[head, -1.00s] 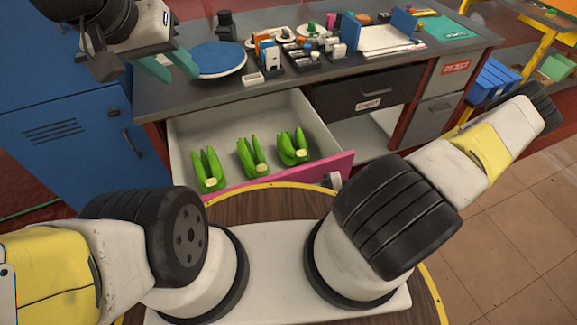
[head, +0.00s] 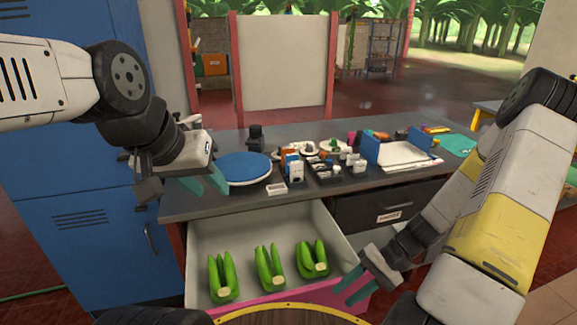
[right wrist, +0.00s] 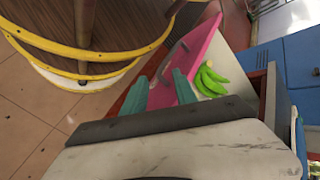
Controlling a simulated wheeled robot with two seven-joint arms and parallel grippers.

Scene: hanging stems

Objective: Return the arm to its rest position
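My right gripper (head: 355,287) is at the right end of the open drawer's pink front (head: 318,294), with nothing between its teal fingers. It also shows open and empty in the right wrist view (right wrist: 160,78), with the pink front (right wrist: 196,58) beyond the fingers. My left gripper (head: 204,180) is at the left end of the desk, beside the blue round plate (head: 243,167), its teal fingers apart and empty. Three green bunches (head: 269,267) lie in a row in the drawer (head: 208,240); some also show in the right wrist view (right wrist: 209,80).
The grey desk (head: 200,206) carries trays of small parts (head: 325,168) and a white board with blue sides (head: 400,153). A blue cabinet (head: 75,205) stands at the left. A closed dark drawer (head: 375,210) is right of the open one. Tiled floor is clear at the lower right.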

